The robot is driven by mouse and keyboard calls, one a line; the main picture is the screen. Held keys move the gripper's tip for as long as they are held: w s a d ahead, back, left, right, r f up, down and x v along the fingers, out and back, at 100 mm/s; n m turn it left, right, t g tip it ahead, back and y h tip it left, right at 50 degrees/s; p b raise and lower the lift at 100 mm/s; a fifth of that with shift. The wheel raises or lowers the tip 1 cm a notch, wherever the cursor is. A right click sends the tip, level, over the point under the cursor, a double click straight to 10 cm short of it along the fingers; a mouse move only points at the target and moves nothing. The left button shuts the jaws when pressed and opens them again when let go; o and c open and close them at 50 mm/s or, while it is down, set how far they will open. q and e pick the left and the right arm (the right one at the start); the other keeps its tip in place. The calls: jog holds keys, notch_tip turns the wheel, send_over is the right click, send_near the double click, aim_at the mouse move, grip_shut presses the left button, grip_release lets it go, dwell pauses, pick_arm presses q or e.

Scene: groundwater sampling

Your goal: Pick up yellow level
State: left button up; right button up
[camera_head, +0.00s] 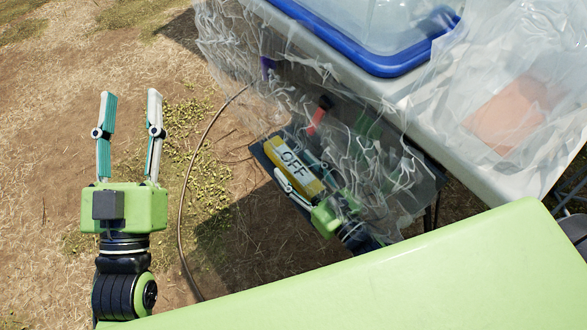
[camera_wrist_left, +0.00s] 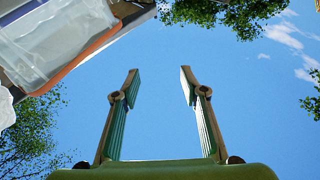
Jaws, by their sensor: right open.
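A yellow block-shaped thing (camera_head: 299,178) with a pale "OFF" plate on its face lies on a dark shelf (camera_head: 429,190); it looks like the yellow level. My right gripper (camera_head: 297,165) is open, with one pale finger along the block's lower left side and the other apparently along its right side. I cannot tell whether the fingers touch it. Clear plastic sheeting partly veils the right gripper and shelf. My left gripper (camera_head: 131,95) is open and empty above the ground at the left. It also shows open against the sky in the left wrist view (camera_wrist_left: 160,72).
A white table (camera_head: 420,95) draped with crinkled clear plastic (camera_head: 235,50) stands above the shelf. It bears a blue-rimmed bin (camera_head: 385,65). A red-and-black tool (camera_head: 319,115) lies behind the yellow block. A thin cable (camera_head: 183,200) runs over the grass. The left ground is clear.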

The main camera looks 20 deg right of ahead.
jog(key=shift+w, duration=0.1)
jog(key=c, duration=1.3)
jog(key=shift+c, duration=0.2)
jog(key=shift+r, duration=0.1)
